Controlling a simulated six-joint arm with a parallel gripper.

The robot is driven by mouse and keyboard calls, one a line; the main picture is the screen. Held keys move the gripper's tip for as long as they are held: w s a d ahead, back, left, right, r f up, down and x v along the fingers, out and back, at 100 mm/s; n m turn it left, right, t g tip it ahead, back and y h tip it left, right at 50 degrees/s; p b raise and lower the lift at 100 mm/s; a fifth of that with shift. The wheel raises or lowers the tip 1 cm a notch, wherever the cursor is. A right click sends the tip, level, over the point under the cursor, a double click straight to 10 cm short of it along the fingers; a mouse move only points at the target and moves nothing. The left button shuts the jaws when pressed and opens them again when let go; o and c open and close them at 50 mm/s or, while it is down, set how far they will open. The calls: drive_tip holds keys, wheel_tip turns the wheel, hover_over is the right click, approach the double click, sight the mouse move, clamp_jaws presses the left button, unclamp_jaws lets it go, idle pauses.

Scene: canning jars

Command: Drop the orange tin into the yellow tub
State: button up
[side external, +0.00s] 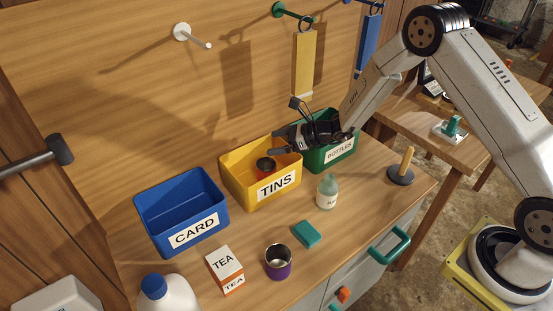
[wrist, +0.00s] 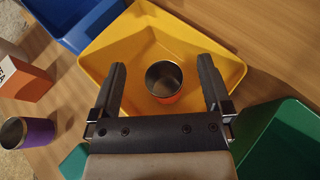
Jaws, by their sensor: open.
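The orange tin (side external: 265,169), an open-topped cup with a dark inside, shows within the yellow tub (side external: 236,193) labelled TINS. In the wrist view the tin (wrist: 164,97) is seen from above, mouth up, inside the yellow tub (wrist: 103,62). I cannot tell whether it touches the tub's floor. My gripper (side external: 277,142) is over the tub, above the tin and apart from it. Its two fingers (wrist: 161,65) are wide open with nothing between them. The tin's lower part is hidden by the tub's front wall in the side view.
The blue CARD tub (side external: 180,210) stands left of the yellow tub, the green BOTTLES tub (side external: 338,153) right. In front are a bottle (side external: 327,192), teal block (side external: 306,234), purple cup (side external: 278,265), tea box (side external: 225,269) and white jug (side external: 168,296).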

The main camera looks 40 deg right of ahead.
drive_tip(key=v, duration=0.4)
drive_tip(key=shift+d, duration=0.1)
drive_tip(key=shift+s, duration=0.1)
idle(0.3)
drive_tip(key=s+a+r+n+g+h, duration=0.25)
drive_tip(key=s+n+g, duration=0.45)
drive_tip(key=s+n, duration=0.5)
drive_tip(key=s+d+r+n+h, duration=0.2)
drive_tip(key=s+n+h, duration=0.1)
drive_tip(key=s+n, duration=0.3)
drive_tip(key=s+d+r+n+h, duration=0.3)
drive_tip(key=s+n+h, duration=0.1)
drive_tip(key=s+n, duration=0.3)
drive_tip(key=shift+d+n, duration=0.3)
drive_tip(key=shift+n, duration=0.7)
